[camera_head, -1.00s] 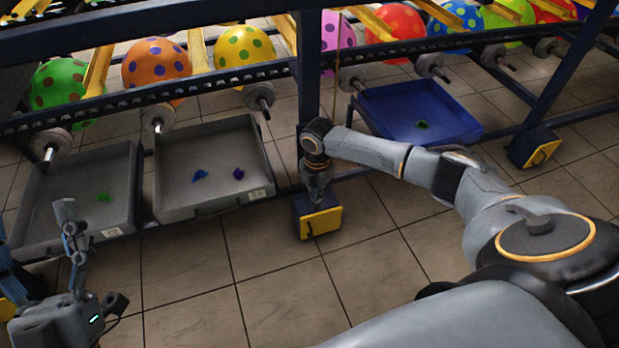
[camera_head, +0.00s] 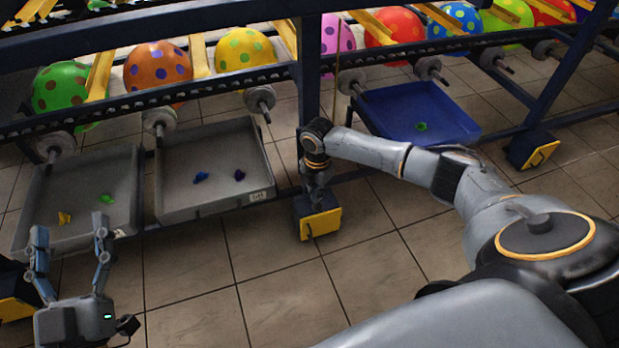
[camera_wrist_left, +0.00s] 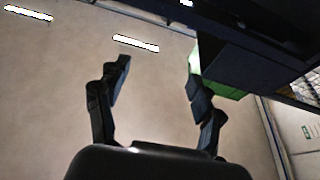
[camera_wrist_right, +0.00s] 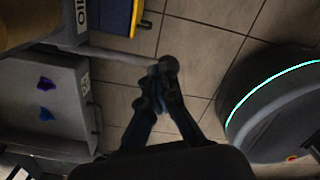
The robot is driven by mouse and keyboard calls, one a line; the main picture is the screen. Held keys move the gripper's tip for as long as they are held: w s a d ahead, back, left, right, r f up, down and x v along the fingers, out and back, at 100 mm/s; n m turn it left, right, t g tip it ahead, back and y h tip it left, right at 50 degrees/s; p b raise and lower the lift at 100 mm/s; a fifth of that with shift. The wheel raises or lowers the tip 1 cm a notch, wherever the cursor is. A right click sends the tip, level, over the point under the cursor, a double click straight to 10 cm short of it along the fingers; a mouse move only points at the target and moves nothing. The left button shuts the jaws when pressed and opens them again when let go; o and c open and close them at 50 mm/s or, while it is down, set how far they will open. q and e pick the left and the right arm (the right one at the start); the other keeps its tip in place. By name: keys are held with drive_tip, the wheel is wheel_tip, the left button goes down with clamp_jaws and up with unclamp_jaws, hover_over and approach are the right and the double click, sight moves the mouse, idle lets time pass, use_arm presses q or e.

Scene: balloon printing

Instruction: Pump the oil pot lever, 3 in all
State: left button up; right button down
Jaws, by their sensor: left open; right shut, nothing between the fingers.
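A pale rod with a dark round knob (camera_wrist_right: 168,66), which looks like the lever, shows in the right wrist view. It runs from the left, beside a label reading OIL (camera_wrist_right: 82,12). My right gripper (camera_wrist_right: 160,82) is shut and empty, with its fingertips at or just below the knob; I cannot tell whether they touch it. In the head view, my right gripper (camera_head: 317,185) points down above a blue and yellow block (camera_head: 320,222), and the lever cannot be made out. My left gripper (camera_head: 69,226) is open and empty in front of the left grey tray.
The left grey tray (camera_head: 75,180) holds a green and an orange piece. The middle grey tray (camera_head: 215,150) holds a blue and a purple piece. A blue tray (camera_head: 450,110) holds a green piece. Dotted balloons line the rack behind. Tiled floor in front is clear.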

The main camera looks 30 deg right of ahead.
drive_tip(key=shift+r+p, duration=0.7)
drive_tip(key=shift+p, duration=0.05)
use_arm(q)
wheel_tip(320, 180, down, 13)
drive_tip(key=s+a+g+y+p, duration=0.2)
drive_tip(key=g, duration=0.6)
use_arm(e)
drive_tip(key=shift+r, duration=0.7)
drive_tip(key=shift+r+p, duration=0.7)
drive_tip(key=shift+r, duration=0.2)
use_arm(q)
drive_tip(key=s+a+f+g+y+p, duration=0.3)
drive_tip(key=s+a+f+g+p, duration=0.2)
drive_tip(key=s+f+g, duration=0.5)
drive_tip(key=s+f, duration=0.2)
drive_tip(key=shift+s+n, duration=0.3)
drive_tip(key=shift+n, duration=0.1)
use_arm(e)
wheel_tip(320, 180, up, 5)
drive_tip(key=shift+f, duration=0.15)
